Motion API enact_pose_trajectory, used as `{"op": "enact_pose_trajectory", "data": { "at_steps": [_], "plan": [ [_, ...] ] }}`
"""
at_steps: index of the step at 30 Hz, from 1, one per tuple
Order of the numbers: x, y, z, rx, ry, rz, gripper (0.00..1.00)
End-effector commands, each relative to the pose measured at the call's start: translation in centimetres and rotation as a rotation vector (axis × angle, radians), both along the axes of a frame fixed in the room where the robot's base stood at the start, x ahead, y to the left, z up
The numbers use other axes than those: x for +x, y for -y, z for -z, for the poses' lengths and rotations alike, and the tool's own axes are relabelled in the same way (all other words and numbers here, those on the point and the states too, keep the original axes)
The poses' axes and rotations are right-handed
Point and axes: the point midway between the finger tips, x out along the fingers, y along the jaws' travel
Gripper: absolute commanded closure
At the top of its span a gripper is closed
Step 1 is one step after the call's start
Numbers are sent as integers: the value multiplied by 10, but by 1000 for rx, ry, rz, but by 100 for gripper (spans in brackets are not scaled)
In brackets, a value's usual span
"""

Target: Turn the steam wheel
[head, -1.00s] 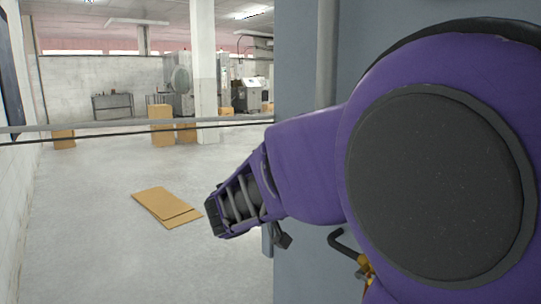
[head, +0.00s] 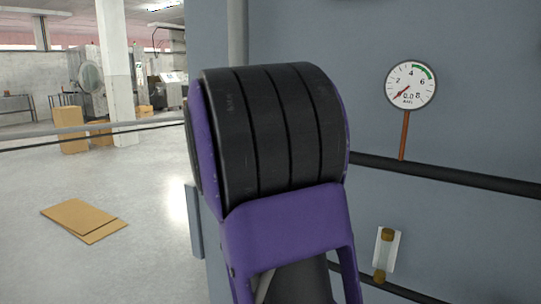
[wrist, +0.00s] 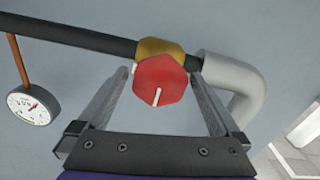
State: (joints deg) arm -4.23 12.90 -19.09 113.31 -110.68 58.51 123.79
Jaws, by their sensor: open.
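The steam wheel, a red many-sided knob with a white mark (wrist: 160,82), shows in the wrist view. It sits in front of a brass valve body (wrist: 158,48) on a dark pipe. My gripper (wrist: 158,76) is open, with one finger on the left of the wheel and one on the right. Gaps show between the fingers and the wheel; I cannot tell whether either tip touches it. In the head view my purple and black arm stands in front of the wall, and neither the wheel nor the gripper shows.
A round pressure gauge (head: 411,85) stands on a brown stem above a dark pipe (head: 450,177); its needle points near zero. A small brass and white fitting (head: 386,254) is below. Flat cardboard (head: 84,220) lies on the open floor at left.

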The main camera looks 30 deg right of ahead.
Motion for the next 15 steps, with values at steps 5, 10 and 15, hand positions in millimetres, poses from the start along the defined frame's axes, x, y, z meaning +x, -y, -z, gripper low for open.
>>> {"op": "enact_pose_trajectory", "data": {
  "at_steps": [5,10,15],
  "plan": [
    [3,7,0,0,0,0,0],
    [3,7,0,0,0,0,0],
    [3,7,0,0,0,0,22]
  ]
}}
